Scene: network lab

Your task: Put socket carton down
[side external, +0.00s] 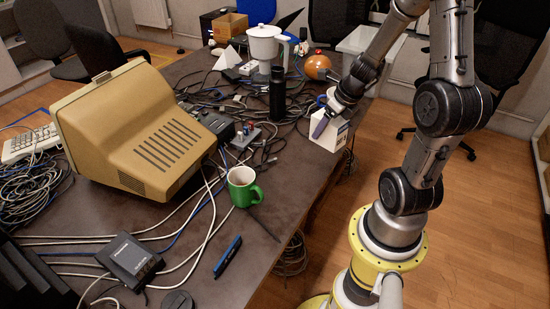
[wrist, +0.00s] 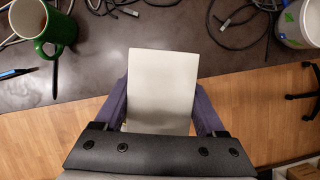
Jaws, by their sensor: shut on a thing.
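The socket carton (side external: 329,141) is a white box near the right edge of the table in the side view. My gripper (side external: 321,126) is shut on it, with a purple finger across its near face. In the wrist view the carton's pale, plain top (wrist: 163,78) lies between the two purple fingers of my gripper (wrist: 160,106). The carton overlaps the table edge in that view, with wood floor behind its lower part. I cannot tell whether its base touches the table.
A green mug (side external: 243,187) stands nearer the front of the table. A beige monitor (side external: 140,135) fills the left side. The dark table (side external: 285,190) is bare between mug and carton.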

